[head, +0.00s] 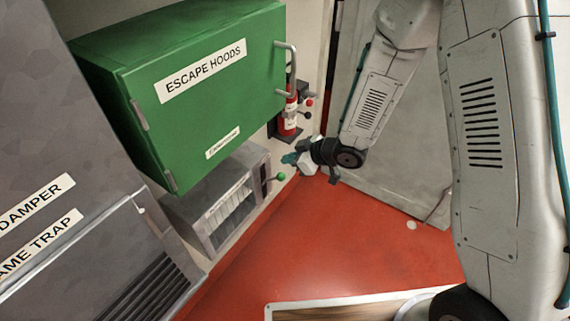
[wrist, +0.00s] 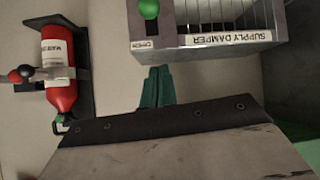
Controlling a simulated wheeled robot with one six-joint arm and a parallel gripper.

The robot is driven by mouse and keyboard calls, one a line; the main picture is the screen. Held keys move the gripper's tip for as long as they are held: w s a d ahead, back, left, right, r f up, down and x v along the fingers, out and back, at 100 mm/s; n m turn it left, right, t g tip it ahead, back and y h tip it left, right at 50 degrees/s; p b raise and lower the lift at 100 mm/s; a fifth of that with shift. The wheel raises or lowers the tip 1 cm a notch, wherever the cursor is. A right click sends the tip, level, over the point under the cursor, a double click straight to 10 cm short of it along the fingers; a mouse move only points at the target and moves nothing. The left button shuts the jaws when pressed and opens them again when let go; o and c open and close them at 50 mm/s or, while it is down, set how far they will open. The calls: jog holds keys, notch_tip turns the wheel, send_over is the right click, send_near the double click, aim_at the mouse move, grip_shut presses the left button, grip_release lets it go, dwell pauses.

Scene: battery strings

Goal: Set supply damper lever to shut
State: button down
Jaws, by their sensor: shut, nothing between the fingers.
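The supply damper is a grey louvred box (head: 222,207) low on the wall in the head view. It also shows in the wrist view (wrist: 185,41), upside down with its "SUPPLY DAMPER" label (wrist: 231,39). Its lever ends in a green knob (head: 281,177) at the box's right end; the knob is at the top edge of the wrist view (wrist: 148,9). A small label, seemingly "OPEN", is below the knob there. My gripper (head: 289,159) has teal fingers, shut and empty. They show in the wrist view (wrist: 157,88), apart from the knob.
A green "ESCAPE HOODS" cabinet (head: 205,80) juts out above the damper. A red extinguisher (head: 289,115) hangs on the wall nearby, with small red and dark knobs (wrist: 21,74) beside it. A large grey unit (head: 60,130) stands at left. Red floor (head: 330,240) is open below.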

aim_at(279, 174)
jog(key=x, duration=0.8)
jog(key=shift+a+f, duration=0.15)
jog(key=shift+f, duration=0.05)
jog(key=shift+s+d+f, duration=0.15)
jog(key=shift+d+f, duration=0.3)
jog(key=shift+f, duration=0.1)
jog(key=shift+s+d+f, duration=0.15)
jog(key=shift+d+f, duration=0.35)
jog(key=shift+s+d+f, duration=0.2)
jog(key=shift+d+f, duration=0.05)
jog(key=shift+d, duration=0.1)
